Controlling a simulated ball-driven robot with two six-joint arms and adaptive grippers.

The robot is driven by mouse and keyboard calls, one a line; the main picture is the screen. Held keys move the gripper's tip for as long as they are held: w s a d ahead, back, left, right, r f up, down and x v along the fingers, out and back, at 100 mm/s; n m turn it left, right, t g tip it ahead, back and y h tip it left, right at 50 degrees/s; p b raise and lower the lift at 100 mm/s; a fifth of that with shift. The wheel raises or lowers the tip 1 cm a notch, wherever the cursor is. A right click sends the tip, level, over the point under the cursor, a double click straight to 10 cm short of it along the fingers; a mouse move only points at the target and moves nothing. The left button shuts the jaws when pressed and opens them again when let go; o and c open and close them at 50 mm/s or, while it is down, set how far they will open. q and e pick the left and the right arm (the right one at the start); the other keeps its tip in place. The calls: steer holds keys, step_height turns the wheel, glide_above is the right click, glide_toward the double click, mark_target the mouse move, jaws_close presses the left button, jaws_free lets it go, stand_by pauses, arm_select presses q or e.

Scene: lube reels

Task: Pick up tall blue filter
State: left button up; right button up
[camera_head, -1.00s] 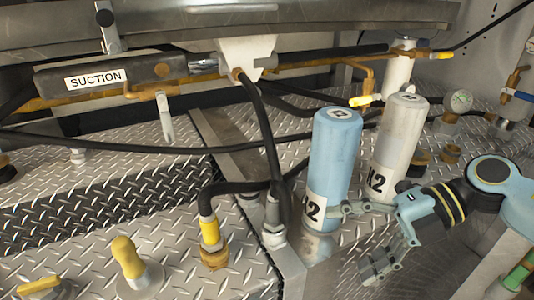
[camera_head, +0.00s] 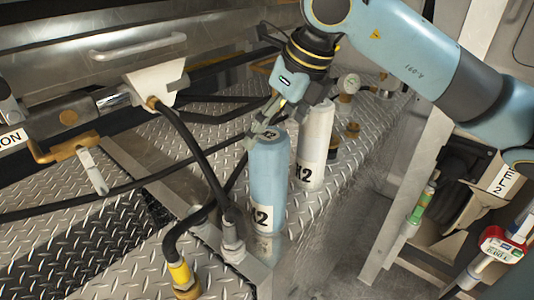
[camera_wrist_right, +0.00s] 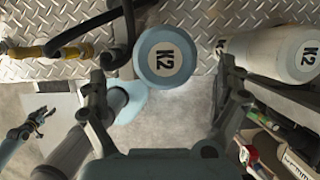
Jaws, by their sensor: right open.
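The tall blue filter (camera_head: 268,180) stands upright on the tread plate, with a K2 label low on its side. In the right wrist view its round top (camera_wrist_right: 150,65) faces the camera, between and just beyond the fingertips. My right gripper (camera_head: 267,124) is open and points down at the filter's top. The fingers (camera_wrist_right: 163,72) are spread wide and hold nothing; whether one touches the filter I cannot tell. What looks like my left gripper (camera_wrist_right: 30,125) is small at the left of the wrist view; its jaws are too small to judge.
A white K2 filter (camera_head: 316,142) stands close behind and right of the blue one. A black hose (camera_head: 197,150) runs to a fitting left of it. A gauge (camera_head: 348,84) is behind. The metal edge and open floor lie in front and right.

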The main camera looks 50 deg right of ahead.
mark_target(271, 136)
steer(key=shift+w+d+f, duration=0.1)
steer(key=shift+f, duration=0.35)
steer(key=p+x, duration=0.1)
steer(key=x, duration=0.3)
steer(key=shift+w+d+f, duration=0.1)
steer(key=shift+d, duration=0.05)
steer(key=c, duration=1.7)
